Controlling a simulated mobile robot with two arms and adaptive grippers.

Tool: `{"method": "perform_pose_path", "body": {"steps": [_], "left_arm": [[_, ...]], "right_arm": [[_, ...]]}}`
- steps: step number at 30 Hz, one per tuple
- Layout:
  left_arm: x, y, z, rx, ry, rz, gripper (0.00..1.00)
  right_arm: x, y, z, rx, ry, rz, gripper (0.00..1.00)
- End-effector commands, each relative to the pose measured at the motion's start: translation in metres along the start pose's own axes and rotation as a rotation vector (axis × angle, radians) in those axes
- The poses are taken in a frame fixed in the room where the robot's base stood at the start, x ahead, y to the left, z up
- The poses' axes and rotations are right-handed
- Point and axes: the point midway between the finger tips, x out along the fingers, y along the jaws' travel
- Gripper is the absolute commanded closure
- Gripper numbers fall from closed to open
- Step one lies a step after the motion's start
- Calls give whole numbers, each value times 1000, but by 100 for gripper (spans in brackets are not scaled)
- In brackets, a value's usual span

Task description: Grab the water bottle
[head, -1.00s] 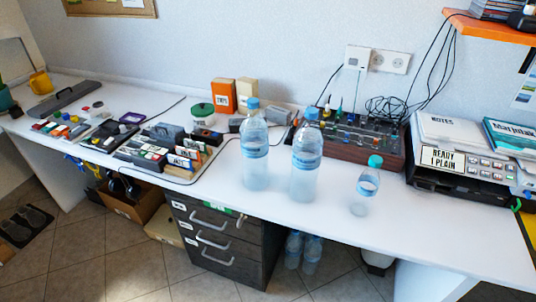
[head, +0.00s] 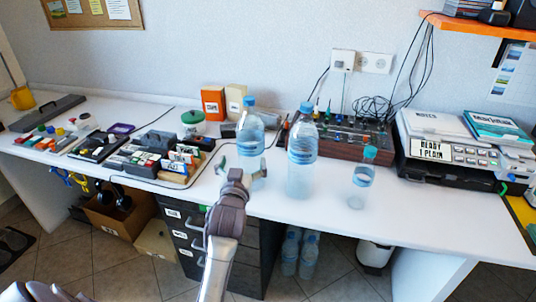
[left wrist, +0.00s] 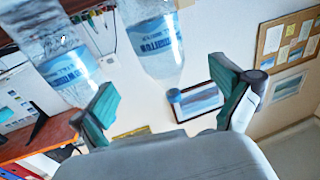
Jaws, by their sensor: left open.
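Two large clear water bottles with blue caps and labels stand on the white desk: a left one (head: 250,134) and a middle one (head: 301,155). A smaller bottle (head: 361,181) with a teal cap stands to their right. My left gripper (head: 242,169) is open and empty, low in front of the left bottle and overlapping its base in the head view. In the upside-down left wrist view, that bottle (left wrist: 157,45) lies ahead between the open green-padded fingers (left wrist: 168,103), with the middle bottle (left wrist: 62,60) to the left. Finger contact is unclear.
An audio mixer (head: 345,140) with cables stands behind the bottles, and a printer (head: 450,150) at right. Trays of small items (head: 165,155) crowd the desk at left. A drawer unit (head: 190,235) is below. The front desk surface right of the bottles is clear.

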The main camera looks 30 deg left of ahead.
Motion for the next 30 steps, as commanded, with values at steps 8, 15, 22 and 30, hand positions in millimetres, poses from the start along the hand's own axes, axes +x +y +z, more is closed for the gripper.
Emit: {"method": "perform_pose_path", "body": {"steps": [8,15,22,30], "left_arm": [[56,0,-1,1,0,1,0],[77,1,0,0,-1,2,0],[107,4,-2,1,-2,2,0],[128,4,0,1,-2,2,0]], "right_arm": [[-1,7,-15,-3,23,9,60],[-2,10,-11,-4,17,12,60],[-5,9,-5,-4,8,11,60],[-4,9,-5,-3,7,11,60]]}}
